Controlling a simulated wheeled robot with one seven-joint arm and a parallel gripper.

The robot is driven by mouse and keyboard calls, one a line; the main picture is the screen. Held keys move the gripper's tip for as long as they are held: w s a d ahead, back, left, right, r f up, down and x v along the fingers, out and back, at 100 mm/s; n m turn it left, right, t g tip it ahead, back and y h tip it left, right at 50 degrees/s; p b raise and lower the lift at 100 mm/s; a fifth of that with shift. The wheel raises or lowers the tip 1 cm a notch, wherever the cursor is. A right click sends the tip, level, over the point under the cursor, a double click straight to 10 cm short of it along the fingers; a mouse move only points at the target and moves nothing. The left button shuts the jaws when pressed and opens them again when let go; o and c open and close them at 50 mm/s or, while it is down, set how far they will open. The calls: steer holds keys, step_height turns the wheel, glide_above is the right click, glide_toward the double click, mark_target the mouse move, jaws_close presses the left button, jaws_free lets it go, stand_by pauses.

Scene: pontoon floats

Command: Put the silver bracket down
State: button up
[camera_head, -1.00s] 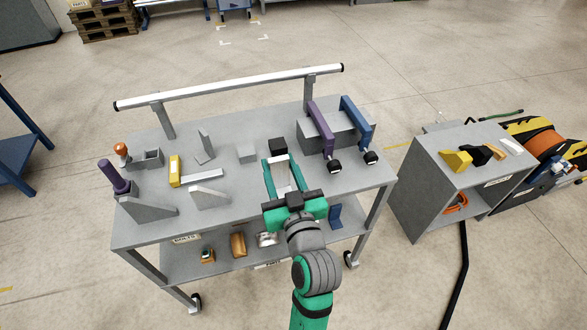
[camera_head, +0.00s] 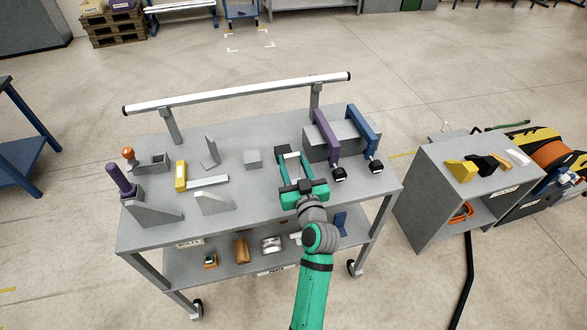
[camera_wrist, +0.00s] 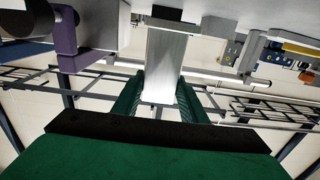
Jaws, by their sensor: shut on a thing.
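My gripper (camera_head: 295,164) is over the middle-right of the cart's top, its green fingers shut on the silver bracket (camera_head: 292,168). In the head view only a pale strip of the bracket shows between the fingers. In the wrist view the bracket (camera_wrist: 166,62) is a flat, bright plate between both green fingers (camera_wrist: 162,95), its far end reaching toward the grey top. I cannot tell whether it touches the cart top (camera_head: 240,200).
Purple (camera_head: 326,138) and blue (camera_head: 361,132) clamps at a grey block stand close on the right. Bare top lies left of my gripper.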

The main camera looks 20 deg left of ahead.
mark_target(294, 169)
step_height(294, 169, down, 2)
steer(key=shift+f, duration=0.3)
steer(key=shift+d+f, duration=0.15)
steer(key=shift+d, duration=0.2)
steer(key=o, duration=1)
steer(key=shift+s, duration=0.1)
steer(key=shift+o, duration=0.9)
steer(key=shift+a, duration=0.2)
